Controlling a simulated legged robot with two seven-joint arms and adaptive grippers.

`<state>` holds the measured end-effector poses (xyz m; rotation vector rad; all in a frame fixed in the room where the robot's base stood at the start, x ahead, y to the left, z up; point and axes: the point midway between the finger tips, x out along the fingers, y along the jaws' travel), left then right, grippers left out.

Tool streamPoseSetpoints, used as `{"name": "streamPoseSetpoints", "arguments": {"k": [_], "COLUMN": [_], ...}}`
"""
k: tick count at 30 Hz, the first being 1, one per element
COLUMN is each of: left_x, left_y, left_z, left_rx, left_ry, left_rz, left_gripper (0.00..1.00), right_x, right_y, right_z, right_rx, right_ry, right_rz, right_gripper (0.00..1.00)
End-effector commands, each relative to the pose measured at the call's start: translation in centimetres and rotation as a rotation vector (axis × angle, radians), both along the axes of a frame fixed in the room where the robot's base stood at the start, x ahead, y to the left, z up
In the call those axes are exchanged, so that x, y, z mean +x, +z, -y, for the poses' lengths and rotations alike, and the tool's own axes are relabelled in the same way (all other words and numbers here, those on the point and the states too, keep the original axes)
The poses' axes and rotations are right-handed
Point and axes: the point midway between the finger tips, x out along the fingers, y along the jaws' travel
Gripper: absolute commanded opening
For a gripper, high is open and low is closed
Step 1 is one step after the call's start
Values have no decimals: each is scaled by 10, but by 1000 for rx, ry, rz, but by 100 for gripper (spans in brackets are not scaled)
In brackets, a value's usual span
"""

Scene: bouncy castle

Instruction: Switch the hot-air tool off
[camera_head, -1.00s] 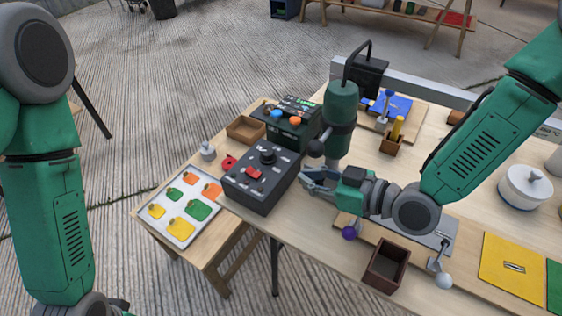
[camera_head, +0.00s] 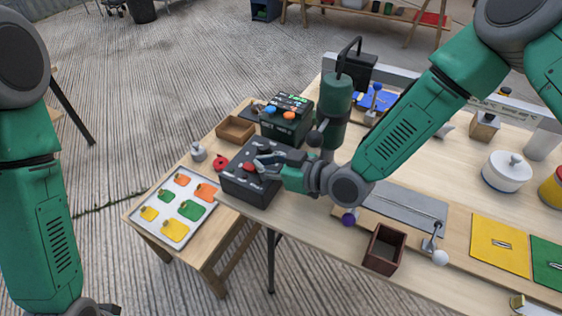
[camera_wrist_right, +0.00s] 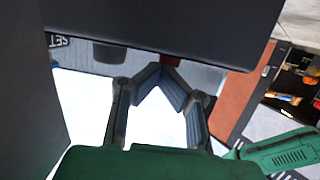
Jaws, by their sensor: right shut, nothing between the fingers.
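A black control box (camera_head: 240,188) with a dark knob and a red switch (camera_head: 249,167) stands on the near left part of the bench. A green upright cylinder tool (camera_head: 335,105) with a black hose on top stands behind it. My right gripper (camera_head: 262,164) is over the top of the box, its fingertips close beside the red switch; contact cannot be told. In the right wrist view, the shut, empty fingers (camera_wrist_right: 161,75) point at a dark body with a bit of red (camera_wrist_right: 172,61) just past the tips. My left arm shows at the left, its gripper out of frame.
A tray of coloured pieces (camera_head: 190,235) lies left of the box. A green-black unit (camera_head: 287,122) and a wooden tray (camera_head: 235,129) are behind. An open brown box (camera_head: 384,249) and a white-knobbed lever (camera_head: 439,257) are right of my gripper.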

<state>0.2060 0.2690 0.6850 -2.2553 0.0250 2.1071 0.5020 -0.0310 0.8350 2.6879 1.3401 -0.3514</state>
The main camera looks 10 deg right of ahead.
Motion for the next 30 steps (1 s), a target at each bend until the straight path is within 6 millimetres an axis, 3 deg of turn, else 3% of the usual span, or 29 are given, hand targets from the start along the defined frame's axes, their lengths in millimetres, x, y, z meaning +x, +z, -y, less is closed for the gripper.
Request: {"name": "streamPoseSetpoints", "arguments": {"k": [1,5,21,30], "left_x": [-1,0,-2,-2], "left_y": [-1,-5,1,-1], "left_z": [1,-8,2,-1], "left_rx": [-1,-11,1,-3], "left_ry": [-1,-1,-2,-1], "left_rz": [-2,-1,2,2], "left_gripper": [49,49,49,49], "right_x": [0,-3,-53,-62], "right_y": [7,9,23,26], "right_z": [-13,-8,70,78], "right_rx": [15,19,23,17], "right_ry": [19,21,0,-3], "right_rz": [14,18,16,16], "right_gripper": [0,0,0,0]}}
